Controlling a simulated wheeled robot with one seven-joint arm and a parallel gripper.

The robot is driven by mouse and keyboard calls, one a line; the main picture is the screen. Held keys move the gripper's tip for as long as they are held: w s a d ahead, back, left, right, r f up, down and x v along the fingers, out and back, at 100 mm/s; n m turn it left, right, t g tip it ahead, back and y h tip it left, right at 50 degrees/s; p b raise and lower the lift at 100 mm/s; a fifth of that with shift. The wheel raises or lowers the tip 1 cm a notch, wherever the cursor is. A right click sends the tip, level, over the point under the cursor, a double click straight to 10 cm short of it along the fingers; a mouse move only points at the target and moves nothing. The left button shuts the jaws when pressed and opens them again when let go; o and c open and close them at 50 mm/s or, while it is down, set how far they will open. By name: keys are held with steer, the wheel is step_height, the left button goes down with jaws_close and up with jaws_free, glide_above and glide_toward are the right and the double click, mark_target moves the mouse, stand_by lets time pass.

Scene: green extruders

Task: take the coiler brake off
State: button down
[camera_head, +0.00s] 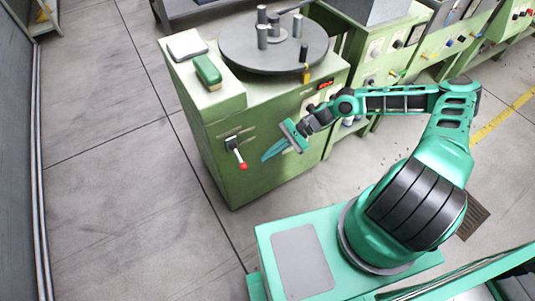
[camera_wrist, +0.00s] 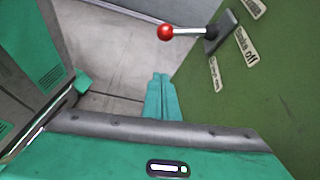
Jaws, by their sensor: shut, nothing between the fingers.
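The coiler brake is a lever with a red ball knob (camera_head: 243,166) on the front of the green coiler cabinet (camera_head: 262,150). In the head view the lever points down and slightly right from its slotted plate. My gripper (camera_head: 265,158) is shut and empty, a little right of the knob in the head view. Its closed fingers (camera_wrist: 161,76) point toward the knob with a visible gap.
The cabinet top carries a round dark turntable (camera_head: 265,58) with upright pegs, a green brush-like block (camera_head: 207,72) and a pale pad (camera_head: 187,45). More green machines (camera_head: 440,45) stand at the back right. The floor left of the cabinet is clear.

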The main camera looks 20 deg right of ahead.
mark_target(239, 157)
steer(key=s+a, duration=0.2)
steer(key=a, duration=0.5)
stand_by(0.3)
steer(key=shift+d+r, duration=0.2)
